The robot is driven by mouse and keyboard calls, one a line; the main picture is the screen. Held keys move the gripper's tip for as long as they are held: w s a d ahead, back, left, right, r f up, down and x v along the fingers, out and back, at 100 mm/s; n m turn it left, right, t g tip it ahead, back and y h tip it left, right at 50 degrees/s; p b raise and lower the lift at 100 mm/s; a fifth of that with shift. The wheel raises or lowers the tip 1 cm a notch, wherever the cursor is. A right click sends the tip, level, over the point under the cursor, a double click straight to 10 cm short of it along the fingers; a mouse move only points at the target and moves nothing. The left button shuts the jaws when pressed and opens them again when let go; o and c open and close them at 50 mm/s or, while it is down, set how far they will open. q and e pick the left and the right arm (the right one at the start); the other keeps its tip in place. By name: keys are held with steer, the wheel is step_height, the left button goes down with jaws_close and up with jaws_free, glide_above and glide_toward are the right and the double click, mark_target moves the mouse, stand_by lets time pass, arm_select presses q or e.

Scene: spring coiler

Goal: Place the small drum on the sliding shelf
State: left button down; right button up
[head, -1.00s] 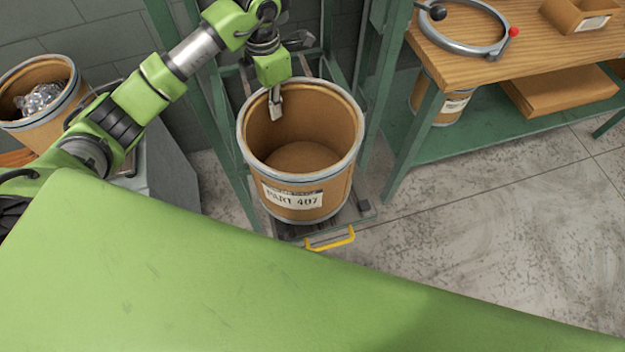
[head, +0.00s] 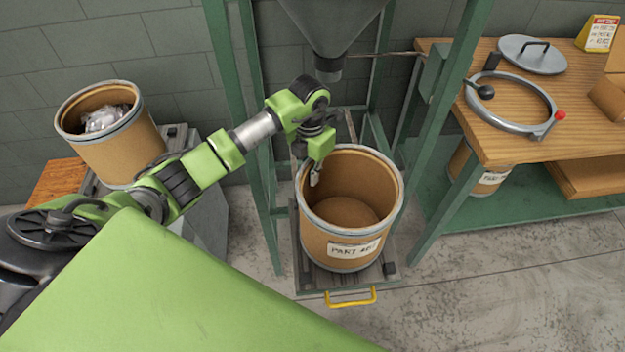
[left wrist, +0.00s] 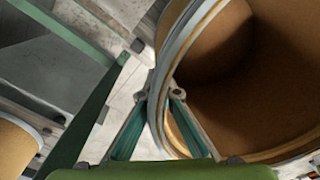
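The small drum (head: 340,243), tan with a metal rim and a "PART 407" label, is upright, open and empty over the sliding shelf (head: 312,276). Its base appears to rest on the shelf, though a tiny gap cannot be ruled out. The dark shelf has a yellow handle (head: 351,298) at its front. My left gripper (head: 315,180) is at the drum's left rim, one finger inside. In the left wrist view the fingers (left wrist: 159,98) straddle the drum's rim (left wrist: 168,62) closely and look shut on it. My right gripper is not in view.
A green frame (head: 456,140) stands around the shelf, with a grey hopper (head: 335,30) above. Another drum (head: 125,150) holding a clear bag stands left. A wooden bench (head: 510,140) is right, with a ring clamp and lid. Floor at front right is clear.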

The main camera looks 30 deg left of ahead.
arm_select(q)
step_height(320, 180, down, 2)
steer(key=shift+w+f, duration=0.1)
steer(key=shift+f, duration=0.15)
steer(key=c, duration=2.3)
jaws_free()
step_height(320, 180, up, 12)
steer(key=shift+a+r+b, duration=0.1)
steer(key=shift+a+b, duration=0.05)
steer(key=shift+b, duration=0.8)
